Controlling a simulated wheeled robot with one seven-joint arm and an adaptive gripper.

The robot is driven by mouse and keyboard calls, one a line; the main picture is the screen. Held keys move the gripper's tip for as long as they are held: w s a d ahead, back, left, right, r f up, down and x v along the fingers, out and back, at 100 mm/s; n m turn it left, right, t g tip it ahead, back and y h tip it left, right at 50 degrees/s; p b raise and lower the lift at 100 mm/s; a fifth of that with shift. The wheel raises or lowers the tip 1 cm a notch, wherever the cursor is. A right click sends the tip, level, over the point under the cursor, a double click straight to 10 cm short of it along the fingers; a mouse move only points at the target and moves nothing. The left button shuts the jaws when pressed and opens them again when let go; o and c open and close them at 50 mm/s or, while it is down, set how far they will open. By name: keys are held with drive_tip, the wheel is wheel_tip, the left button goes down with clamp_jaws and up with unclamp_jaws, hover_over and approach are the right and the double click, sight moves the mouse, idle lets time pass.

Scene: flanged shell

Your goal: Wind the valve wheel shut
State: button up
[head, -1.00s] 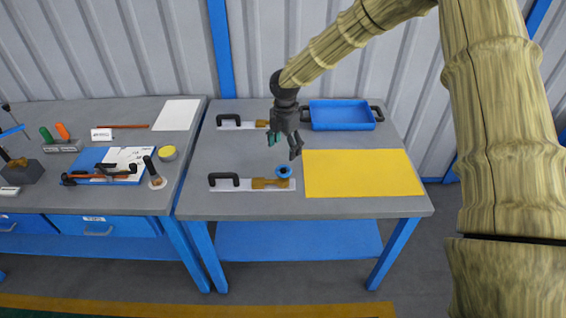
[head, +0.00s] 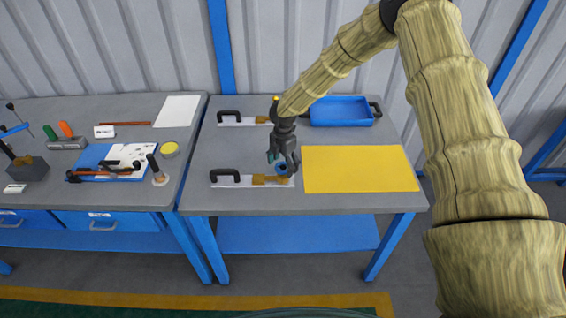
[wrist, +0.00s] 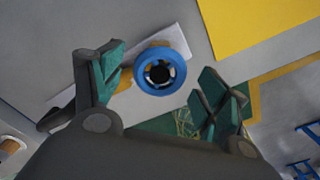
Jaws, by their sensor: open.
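The valve wheel (wrist: 141,75) is a blue ring with a dark centre. It sits on a brass-coloured valve body (wrist: 126,80) on a pale plate near the front of the grey table, and it also shows in the head view (head: 283,169). The plate carries a black handle (head: 226,176) at its left end. My gripper (head: 284,160) is at the wheel, pointing down, and partly hides it in the head view. In the wrist view my gripper (wrist: 160,90) is open, with green-padded fingers apart on either side of the wheel. Contact with the wheel cannot be told.
A yellow mat (head: 360,169) lies right of the wheel. A second plate with a black handle (head: 229,117) and a blue tray (head: 341,112) are at the back. The left table (head: 120,200) holds tools and a blue board. Grey tabletop between the two plates is clear.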

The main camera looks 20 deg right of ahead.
drive_tip(key=c, duration=1)
drive_tip(key=shift+c, duration=0.2)
drive_tip(key=shift+f+m+b, duration=0.1)
drive_tip(key=shift+m+b, duration=0.2)
drive_tip(key=shift+f+m+b, duration=0.1)
drive_tip(key=shift+m+b, duration=0.6)
drive_tip(key=shift+m, duration=0.2)
drive_tip(key=m+b, duration=0.2)
drive_tip(key=m, duration=0.1)
drive_tip(key=shift+m, duration=0.3)
drive_tip(key=m+b, duration=0.2)
drive_tip(key=m, duration=0.4)
drive_tip(key=shift+m+b, duration=0.4)
